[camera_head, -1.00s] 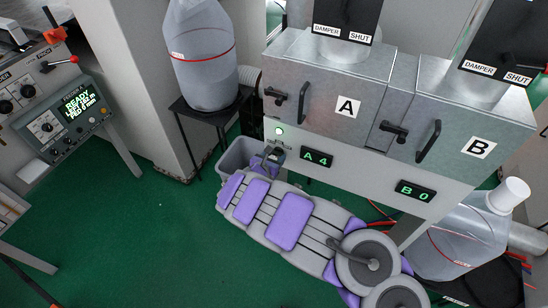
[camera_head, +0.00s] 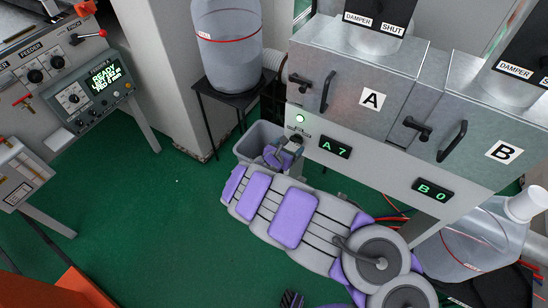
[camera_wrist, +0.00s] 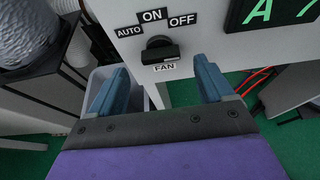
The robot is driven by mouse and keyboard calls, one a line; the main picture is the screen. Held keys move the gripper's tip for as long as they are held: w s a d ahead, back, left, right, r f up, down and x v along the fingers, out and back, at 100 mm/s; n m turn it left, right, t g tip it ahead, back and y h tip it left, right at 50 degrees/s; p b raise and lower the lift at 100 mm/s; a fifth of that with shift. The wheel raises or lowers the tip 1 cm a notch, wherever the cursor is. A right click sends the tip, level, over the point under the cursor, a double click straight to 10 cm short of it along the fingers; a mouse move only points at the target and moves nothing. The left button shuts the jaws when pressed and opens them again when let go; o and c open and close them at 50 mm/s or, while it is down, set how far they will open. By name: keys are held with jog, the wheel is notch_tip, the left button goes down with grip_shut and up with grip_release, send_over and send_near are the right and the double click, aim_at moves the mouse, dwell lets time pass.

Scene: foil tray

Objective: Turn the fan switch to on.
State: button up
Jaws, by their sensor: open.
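The fan switch is a black knob (camera_wrist: 160,51) on the light panel, seen in the wrist view. Labels AUTO, ON and OFF arc above it, and a FAN label sits below. Its bar lies nearly level, tilted slightly up to the right; I cannot tell which label it points at. My gripper (camera_wrist: 163,82) is open, with one blue finger at the lower left of the knob and the other at the lower right. Nothing is between the fingers. In the head view my gripper (camera_head: 285,153) is close to the panel, below the green light, and partly hides the switch area.
A grey bin (camera_head: 250,143) stands below and left of my gripper. Metal box A (camera_head: 350,75) with handles overhangs the panel. A green display (camera_head: 335,147) reads A 7. A black stand (camera_head: 228,96) holds a filled bag. Green floor is clear at left.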

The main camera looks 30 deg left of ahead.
jog(key=p+v, duration=0.4)
jog(key=v, duration=1)
jog(key=shift+s+a+f, duration=0.1)
jog(key=shift+f, duration=0.05)
